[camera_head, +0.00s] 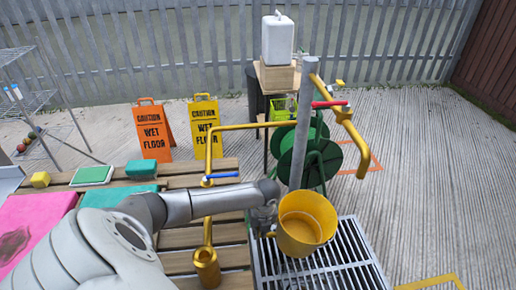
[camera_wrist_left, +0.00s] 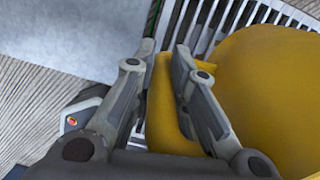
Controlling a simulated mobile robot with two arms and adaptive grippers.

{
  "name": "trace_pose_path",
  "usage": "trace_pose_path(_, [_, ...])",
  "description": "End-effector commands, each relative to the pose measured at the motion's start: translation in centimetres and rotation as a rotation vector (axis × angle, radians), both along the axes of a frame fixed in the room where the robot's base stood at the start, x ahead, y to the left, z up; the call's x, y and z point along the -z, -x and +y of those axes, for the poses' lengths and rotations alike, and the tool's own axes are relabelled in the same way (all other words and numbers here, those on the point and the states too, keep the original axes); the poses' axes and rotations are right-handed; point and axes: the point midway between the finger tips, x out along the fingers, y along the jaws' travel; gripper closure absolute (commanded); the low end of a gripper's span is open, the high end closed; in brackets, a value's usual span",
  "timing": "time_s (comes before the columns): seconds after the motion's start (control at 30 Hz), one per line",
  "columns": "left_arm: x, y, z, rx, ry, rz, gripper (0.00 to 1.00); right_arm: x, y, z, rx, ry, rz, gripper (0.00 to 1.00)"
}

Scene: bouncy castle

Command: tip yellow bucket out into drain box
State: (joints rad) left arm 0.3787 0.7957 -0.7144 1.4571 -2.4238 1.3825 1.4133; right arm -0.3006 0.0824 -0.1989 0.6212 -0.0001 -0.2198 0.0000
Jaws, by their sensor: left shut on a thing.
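The yellow bucket (camera_head: 297,240) is upright, or nearly so, over the slatted metal grate of the drain box (camera_head: 352,268) in the head view. Its inside looks tan or orange, and I cannot tell what it holds. My left gripper (camera_head: 266,216) reaches in from the left and is shut on the bucket's left side. In the left wrist view, my left gripper's fingers (camera_wrist_left: 166,62) straddle a yellow part of the bucket (camera_wrist_left: 270,80), with grate bars behind. Whether the bucket touches the grate is unclear. My right gripper is not in view.
A grey post with yellow pipes (camera_head: 302,130) and a green hose reel (camera_head: 298,155) stand just behind the bucket. A slatted wooden table (camera_head: 190,238) with a brass-coloured fitting (camera_head: 206,266) lies left. Wet-floor signs (camera_head: 205,125) stand behind. Open paving lies right.

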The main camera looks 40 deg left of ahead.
Motion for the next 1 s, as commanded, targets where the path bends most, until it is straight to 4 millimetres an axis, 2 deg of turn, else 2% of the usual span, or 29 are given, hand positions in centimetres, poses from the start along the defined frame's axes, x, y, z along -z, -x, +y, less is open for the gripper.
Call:
trace_pose_path(0.03, [1.1,0.0,-0.2,-0.001,0.032,0.000,1.00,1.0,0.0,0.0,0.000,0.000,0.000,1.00])
trace_pose_path(0.23, [3.2,0.0,-0.9,-0.002,0.155,0.002,1.00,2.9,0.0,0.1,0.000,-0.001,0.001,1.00])
trace_pose_path(0.3, [1.0,-0.1,-0.9,0.001,0.154,0.000,1.00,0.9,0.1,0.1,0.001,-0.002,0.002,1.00])
trace_pose_path(0.5, [-1.0,0.0,-1.0,0.001,0.156,0.003,1.00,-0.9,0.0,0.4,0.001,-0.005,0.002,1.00])
trace_pose_path(0.7, [-2.1,0.0,-1.1,0.001,0.160,0.003,1.00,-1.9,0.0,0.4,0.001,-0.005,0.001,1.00])
trace_pose_path(1.0, [-2.3,0.0,-1.1,0.001,0.160,0.003,1.00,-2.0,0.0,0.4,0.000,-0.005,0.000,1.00])
